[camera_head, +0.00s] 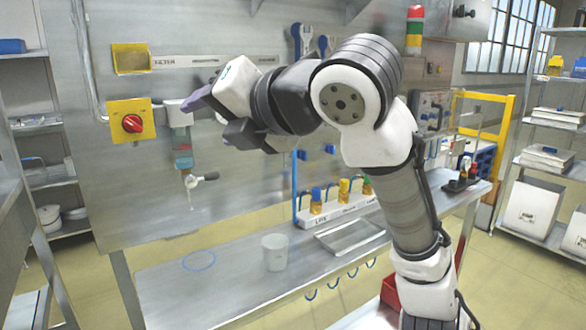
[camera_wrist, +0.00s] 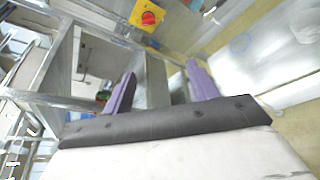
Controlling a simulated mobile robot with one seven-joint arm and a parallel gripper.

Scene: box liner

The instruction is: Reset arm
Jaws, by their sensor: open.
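My arm rises from the lower right of the head view and bends left. My gripper (camera_head: 206,116) is at its end, held high in front of the metal panel, above the bench. In the wrist view my gripper (camera_wrist: 160,80) shows two purple fingers spread wide apart, with nothing between them. The gripper is open and empty. Part of it is hidden by the wrist in the head view.
The bench holds a white cup (camera_head: 275,252), a blue ring (camera_head: 198,261), a bottle rack (camera_head: 338,211) and a metal tray (camera_head: 350,236).

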